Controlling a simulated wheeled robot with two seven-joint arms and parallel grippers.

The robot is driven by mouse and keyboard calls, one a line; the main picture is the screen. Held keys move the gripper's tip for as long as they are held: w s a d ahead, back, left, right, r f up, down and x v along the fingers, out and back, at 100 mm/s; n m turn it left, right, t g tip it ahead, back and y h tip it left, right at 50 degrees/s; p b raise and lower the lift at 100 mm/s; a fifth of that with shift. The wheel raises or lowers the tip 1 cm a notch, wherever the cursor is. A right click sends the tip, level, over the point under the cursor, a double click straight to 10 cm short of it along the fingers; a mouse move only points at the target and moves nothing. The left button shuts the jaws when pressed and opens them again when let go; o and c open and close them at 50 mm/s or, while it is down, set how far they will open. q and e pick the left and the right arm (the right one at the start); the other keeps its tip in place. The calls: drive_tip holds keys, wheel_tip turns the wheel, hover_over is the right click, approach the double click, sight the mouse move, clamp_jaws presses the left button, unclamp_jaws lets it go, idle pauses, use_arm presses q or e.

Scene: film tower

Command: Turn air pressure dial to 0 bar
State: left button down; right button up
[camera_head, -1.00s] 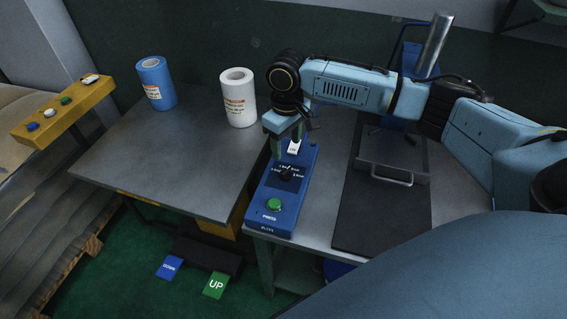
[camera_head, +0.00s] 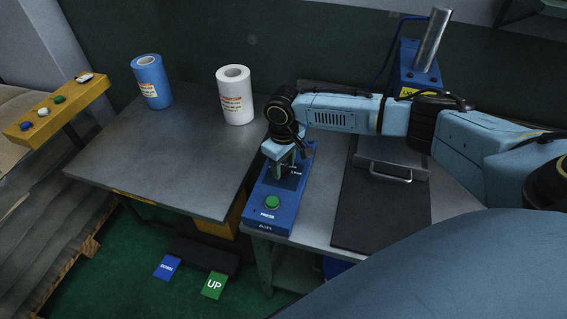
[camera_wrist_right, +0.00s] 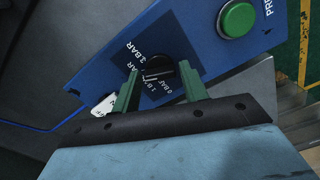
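The black air pressure dial (camera_wrist_right: 158,70) sits on a blue control box (camera_head: 256,208). In the right wrist view, white labels such as 3 BAR, 1 BAR and 0 BAR surround the dial, partly covered by my fingers. My right gripper (camera_head: 283,168) points down over the dial, which it hides in the head view. Its two green fingers (camera_wrist_right: 160,80) stand apart, one on each side of the dial, with a small gap visible. I cannot tell whether either finger touches it. My left gripper is not in view.
A green PRESS button (camera_head: 272,202) is on the box's near end. A white switch (camera_wrist_right: 104,106) lies beside a finger. A dark plate with a metal handle (camera_head: 385,171) is to the right. White (camera_head: 236,97) and blue (camera_head: 152,84) rolls stand on the left table.

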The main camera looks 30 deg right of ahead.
drive_tip(key=c, duration=0.6)
drive_tip(key=shift+r+n+p, duration=0.1)
drive_tip(key=shift+n+p, duration=0.2)
drive_tip(key=shift+p, duration=0.15)
drive_tip(key=shift+c, duration=0.2)
drive_tip(key=shift+r+n+p, duration=0.1)
drive_tip(key=shift+n+p, duration=0.85)
drive_tip(key=shift+n, duration=0.05)
drive_tip(key=shift+n+p, duration=0.7)
drive_tip(key=shift+n, duration=0.2)
drive_tip(key=n+p, duration=0.1)
drive_tip(key=n, duration=0.1)
drive_tip(key=shift+n, duration=0.3)
drive_tip(key=n+p, duration=0.1)
drive_tip(key=n, duration=0.1)
drive_tip(key=shift+n, duration=0.4)
drive_tip(key=n, duration=0.2)
drive_tip(key=shift+n+p, duration=0.3)
drive_tip(key=shift+n, duration=0.1)
drive_tip(key=n, duration=0.5)
drive_tip(key=shift+n, duration=0.3)
